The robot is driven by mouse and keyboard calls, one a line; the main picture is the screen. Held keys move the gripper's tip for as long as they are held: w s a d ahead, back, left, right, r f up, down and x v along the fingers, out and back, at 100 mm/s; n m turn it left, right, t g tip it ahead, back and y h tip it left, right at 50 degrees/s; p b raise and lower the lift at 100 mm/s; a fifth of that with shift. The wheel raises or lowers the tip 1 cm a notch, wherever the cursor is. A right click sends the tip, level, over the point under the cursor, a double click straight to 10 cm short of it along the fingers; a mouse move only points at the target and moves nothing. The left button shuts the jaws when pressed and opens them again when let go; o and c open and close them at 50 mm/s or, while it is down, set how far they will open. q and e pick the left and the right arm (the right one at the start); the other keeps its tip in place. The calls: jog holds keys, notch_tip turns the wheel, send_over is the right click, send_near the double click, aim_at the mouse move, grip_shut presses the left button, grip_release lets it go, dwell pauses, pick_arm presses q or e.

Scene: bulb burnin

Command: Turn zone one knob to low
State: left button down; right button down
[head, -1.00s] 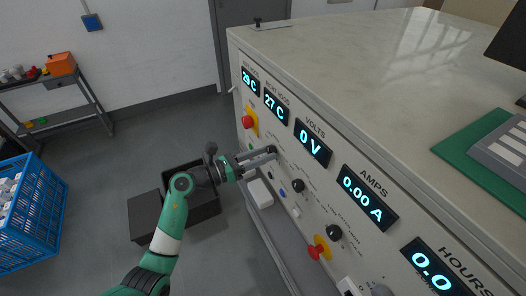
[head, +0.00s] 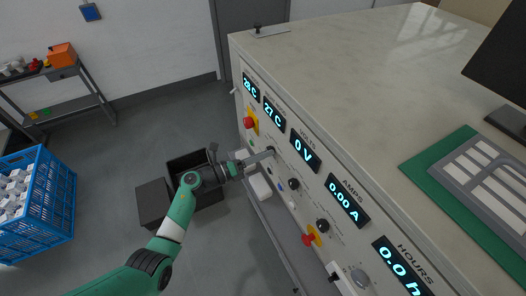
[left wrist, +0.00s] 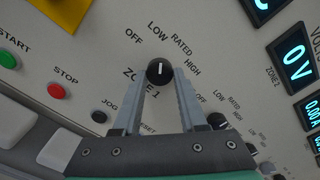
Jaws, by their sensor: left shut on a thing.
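My left gripper (left wrist: 160,76) is shut on the knob, one fingertip on each side. In the head view the left gripper (head: 268,153) reaches the panel from the left and mostly hides the knob. My right gripper is not in view.
A second black knob (left wrist: 217,120), for zone 2, sits beside it. Green START (left wrist: 8,59) and red STOP (left wrist: 55,91) buttons are at the left. A red emergency button (head: 248,122) on yellow is nearby. A blue crate (head: 38,205) and dark bin (head: 154,204) stand on the floor.

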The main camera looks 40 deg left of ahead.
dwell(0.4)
pick_arm(q)
jog(key=shift+c, duration=2.2)
grip_release()
jog(key=p+v, duration=0.3)
jog(key=v, duration=0.8)
jog(key=shift+s, duration=0.3)
jog(key=shift+a, duration=0.1)
